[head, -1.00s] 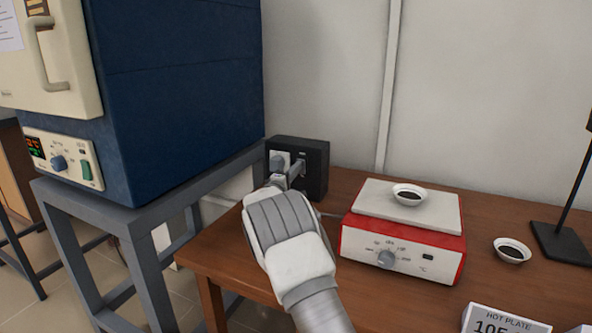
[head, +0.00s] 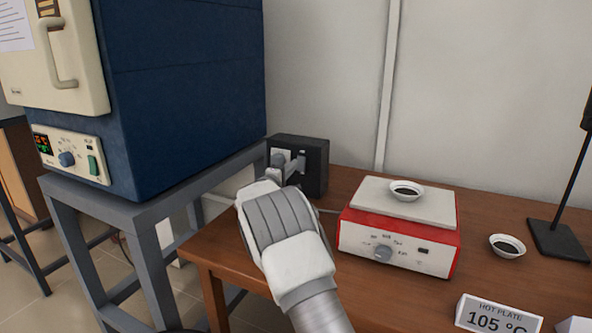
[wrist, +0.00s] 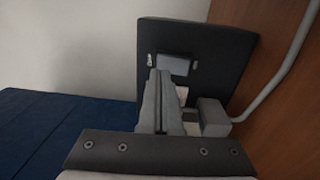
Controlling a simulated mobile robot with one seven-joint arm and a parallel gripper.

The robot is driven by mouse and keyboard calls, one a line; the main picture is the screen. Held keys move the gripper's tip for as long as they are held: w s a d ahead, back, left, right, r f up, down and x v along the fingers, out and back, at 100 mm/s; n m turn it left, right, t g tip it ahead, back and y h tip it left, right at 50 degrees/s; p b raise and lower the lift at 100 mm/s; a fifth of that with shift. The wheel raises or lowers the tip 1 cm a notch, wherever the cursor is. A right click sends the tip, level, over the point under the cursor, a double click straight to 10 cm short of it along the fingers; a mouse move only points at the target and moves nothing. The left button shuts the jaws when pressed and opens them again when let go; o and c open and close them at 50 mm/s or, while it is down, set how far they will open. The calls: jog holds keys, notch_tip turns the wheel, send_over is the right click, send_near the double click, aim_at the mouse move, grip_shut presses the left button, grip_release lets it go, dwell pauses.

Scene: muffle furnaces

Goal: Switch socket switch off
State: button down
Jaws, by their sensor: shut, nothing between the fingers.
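The dark socket box (head: 316,163) stands at the back left of the wooden table, against the wall. In the wrist view its dark face (wrist: 215,50) fills the upper middle. A small grey rocker-like piece, seemingly the switch (wrist: 178,63), shows on that face. My gripper (head: 281,162) is at the front of the box, shut and empty. In the wrist view its closed fingertips (wrist: 160,75) lie just below and left of the switch, partly covering the face. I cannot tell whether they touch it. A grey plug (wrist: 212,117) sits at the lower right of the face.
A pale cable (wrist: 278,80) runs from the plug. A red hot plate (head: 400,228) with a small dish stands right of my arm. A blue furnace (head: 185,90) on a grey stand (head: 150,212) is close on the left. Another dish (head: 507,246) lies on the right.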

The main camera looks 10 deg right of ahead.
jog(key=r+p+v, duration=0.2)
jog(key=v, duration=0.8)
jog(key=shift+s+a, duration=0.15)
